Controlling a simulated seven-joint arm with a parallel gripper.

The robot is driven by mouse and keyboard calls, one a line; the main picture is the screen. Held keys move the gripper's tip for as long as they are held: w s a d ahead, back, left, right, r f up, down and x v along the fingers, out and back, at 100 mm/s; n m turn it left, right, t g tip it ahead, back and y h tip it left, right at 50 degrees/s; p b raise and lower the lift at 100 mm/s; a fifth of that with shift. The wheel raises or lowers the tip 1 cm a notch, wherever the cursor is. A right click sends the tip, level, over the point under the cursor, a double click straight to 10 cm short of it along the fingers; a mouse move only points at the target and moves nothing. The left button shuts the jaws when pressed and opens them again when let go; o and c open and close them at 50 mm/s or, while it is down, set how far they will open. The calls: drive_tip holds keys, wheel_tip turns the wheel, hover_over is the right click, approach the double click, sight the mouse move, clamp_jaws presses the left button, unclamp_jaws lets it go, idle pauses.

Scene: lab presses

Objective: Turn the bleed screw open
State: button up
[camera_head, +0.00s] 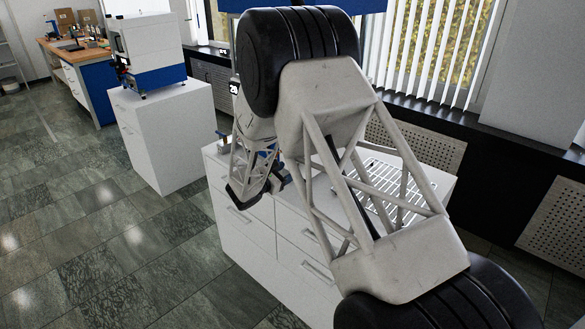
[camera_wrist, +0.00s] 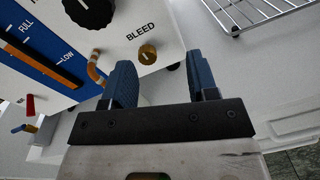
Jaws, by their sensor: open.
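The bleed screw (camera_wrist: 148,54) is a small knurled brass knob on the white panel of the press, under the printed word BLEED, in the wrist view. My gripper (camera_wrist: 162,68) is open, with its two blue fingers spread apart and nothing held. The screw shows just beyond the fingertips, within the gap between them and closer to the left finger. No contact with it is visible. In the head view my gripper (camera_head: 282,178) is small and partly hidden by my arm, over the white cabinet; the screw cannot be made out there.
In the wrist view a copper pipe (camera_wrist: 96,70) is close beside the left finger. A black knob (camera_wrist: 88,10), a FULL/LOW gauge (camera_wrist: 45,55) and a red-handled valve (camera_wrist: 30,105) are further left. A wire rack (camera_wrist: 262,14) lies at upper right.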

drive_tip(key=shift+w+a+f+n+t, duration=0.3)
drive_tip(key=shift+w+a+f+n, duration=0.05)
drive_tip(key=shift+a+f, duration=0.3)
drive_tip(key=shift+w+a+f+n+t, duration=0.3)
drive_tip(key=shift+w+a+f+n, duration=0.05)
drive_tip(key=shift+a+f, duration=0.25)
drive_tip(key=shift+d, duration=0.1)
drive_tip(key=x, duration=0.7)
drive_tip(key=shift+w+d, duration=0.2)
drive_tip(key=shift+w, duration=0.1)
drive_tip(key=shift+f, duration=0.1)
drive_tip(key=shift+c, duration=0.2)
drive_tip(key=c, duration=0.9)
